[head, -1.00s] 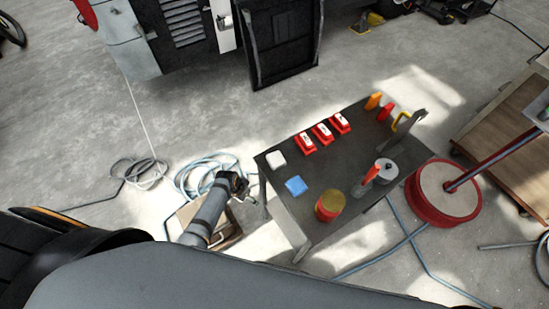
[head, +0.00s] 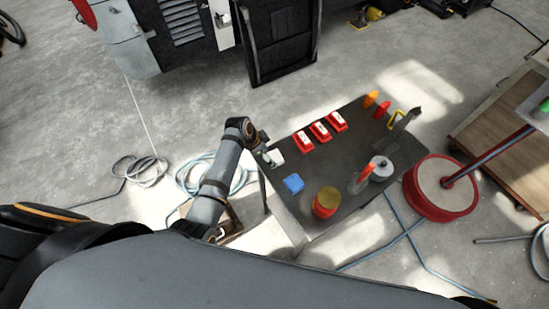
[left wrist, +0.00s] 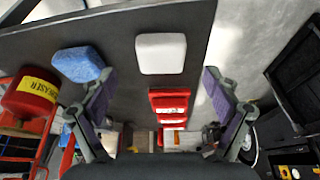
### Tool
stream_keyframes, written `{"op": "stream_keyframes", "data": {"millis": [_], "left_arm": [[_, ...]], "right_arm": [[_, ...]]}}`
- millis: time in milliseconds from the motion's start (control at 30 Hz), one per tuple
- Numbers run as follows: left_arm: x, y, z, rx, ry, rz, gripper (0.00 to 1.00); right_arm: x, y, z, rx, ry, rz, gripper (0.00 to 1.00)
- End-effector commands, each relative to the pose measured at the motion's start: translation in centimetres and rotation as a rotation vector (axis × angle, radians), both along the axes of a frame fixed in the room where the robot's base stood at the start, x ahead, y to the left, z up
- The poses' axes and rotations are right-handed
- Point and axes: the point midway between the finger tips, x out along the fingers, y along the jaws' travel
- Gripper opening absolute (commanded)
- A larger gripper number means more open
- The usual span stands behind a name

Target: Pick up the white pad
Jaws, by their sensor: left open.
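The white pad (head: 276,156) lies on the dark table (head: 330,205) near its left edge. In the left wrist view the white pad (left wrist: 161,53) is a rounded block ahead of and between my fingers. My left gripper (head: 262,156) is at the table's left edge, right beside the pad. In the left wrist view my left gripper (left wrist: 165,100) is open, with nothing between its fingers. The pad shows beyond the fingertips, and I cannot tell whether they touch it. My right gripper is not in view.
A blue sponge (head: 293,183) lies near the pad. Several red blocks (head: 320,131) stand in a row behind it. A red reel (head: 440,188) is on the floor at right.

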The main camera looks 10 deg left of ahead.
Motion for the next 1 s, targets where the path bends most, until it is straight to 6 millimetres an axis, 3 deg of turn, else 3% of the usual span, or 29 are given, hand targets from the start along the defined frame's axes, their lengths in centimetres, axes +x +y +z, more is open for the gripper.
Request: {"op": "stream_keyframes", "data": {"millis": [333,633,1000], "left_arm": [[1.5,-1.6,-3.9,-0.001,0.003,0.0,0.89],[1.7,-1.8,-4.5,0.0,0.0,0.001,0.89],[1.6,-1.8,-4.5,0.0,0.002,0.001,0.4]], "right_arm": [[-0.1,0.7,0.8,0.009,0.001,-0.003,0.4],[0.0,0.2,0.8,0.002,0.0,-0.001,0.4],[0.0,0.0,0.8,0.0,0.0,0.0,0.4]]}}
